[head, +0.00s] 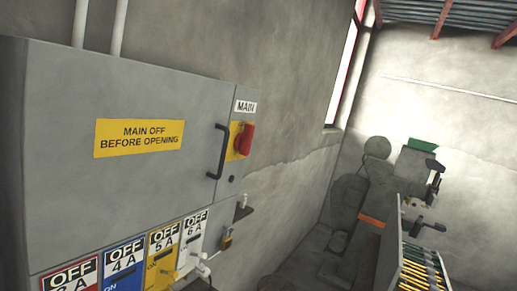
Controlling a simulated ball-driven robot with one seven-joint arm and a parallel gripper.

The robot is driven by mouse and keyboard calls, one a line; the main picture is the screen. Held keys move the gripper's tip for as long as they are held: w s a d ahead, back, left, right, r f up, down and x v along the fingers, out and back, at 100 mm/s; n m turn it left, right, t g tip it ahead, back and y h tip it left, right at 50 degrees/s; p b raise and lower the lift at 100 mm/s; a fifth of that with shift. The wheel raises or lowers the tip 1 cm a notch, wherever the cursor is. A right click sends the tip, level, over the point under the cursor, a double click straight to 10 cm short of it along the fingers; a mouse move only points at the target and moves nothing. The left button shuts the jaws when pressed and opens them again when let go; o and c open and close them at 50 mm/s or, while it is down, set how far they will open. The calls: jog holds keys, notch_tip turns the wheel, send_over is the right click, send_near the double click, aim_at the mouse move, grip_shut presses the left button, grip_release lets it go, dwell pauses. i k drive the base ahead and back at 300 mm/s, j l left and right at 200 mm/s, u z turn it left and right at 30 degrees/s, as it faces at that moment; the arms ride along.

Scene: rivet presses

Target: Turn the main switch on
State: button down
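The main switch (246,140) is a red rotary knob on a yellow plate, at the right edge of the grey cabinet (60,110) front. Its red grip stands roughly upright. A white label reading MAIN (245,107) is just above it. I cannot read any on or off marking at the knob. A black door handle (219,152) is just left of it. I cannot make out my gripper in this view, and nothing is seen touching the switch.
A yellow sign (139,138) reads MAIN OFF BEFORE OPENING. Coloured panels marked OFF (124,257) line the bottom left, with small pale parts in front. A padlock (227,237) hangs nearby. A grey-green machine (350,200) and a rack of yellow rods (425,268) stand at right.

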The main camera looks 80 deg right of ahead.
aim_at(242, 141)
jog(key=z, duration=1.85)
jog(key=i+l, duration=0.1)
jog(key=i, duration=0.3)
jog(key=i+l+u, duration=0.1)
jog(key=i, duration=0.3)
jog(key=i+l, duration=0.15)
jog(key=i, duration=0.25)
